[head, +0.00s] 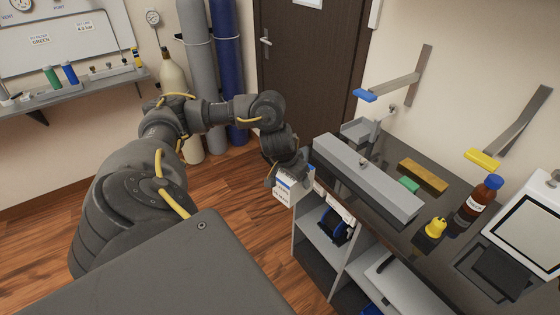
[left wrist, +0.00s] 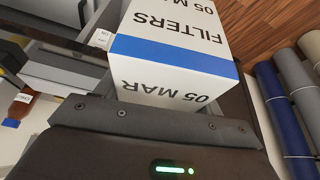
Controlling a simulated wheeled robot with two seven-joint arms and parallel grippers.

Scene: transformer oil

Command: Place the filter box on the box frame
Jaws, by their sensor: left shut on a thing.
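The filter box (head: 288,187) is white with a blue band; in the left wrist view the box (left wrist: 172,55) shows "FILTERS" and "05 MAR". My left gripper (head: 283,171) is shut on it and holds it at the left end of the bench, beside the shelf unit. In the left wrist view the gripper (left wrist: 160,115) is close up at the box's lower edge; its fingertips are hidden. I cannot tell for sure which thing is the box frame; a small grey bracketed holder (head: 366,131) stands at the bench's back left. My right gripper is not in view.
A long grey housing (head: 365,175) lies on the dark bench near the held box. A yellow block (head: 423,175), a green block (head: 409,185), a yellow cap-like item (head: 436,228) and a brown bottle (head: 479,198) stand to the right. Gas cylinders (head: 228,70) stand behind my arm.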

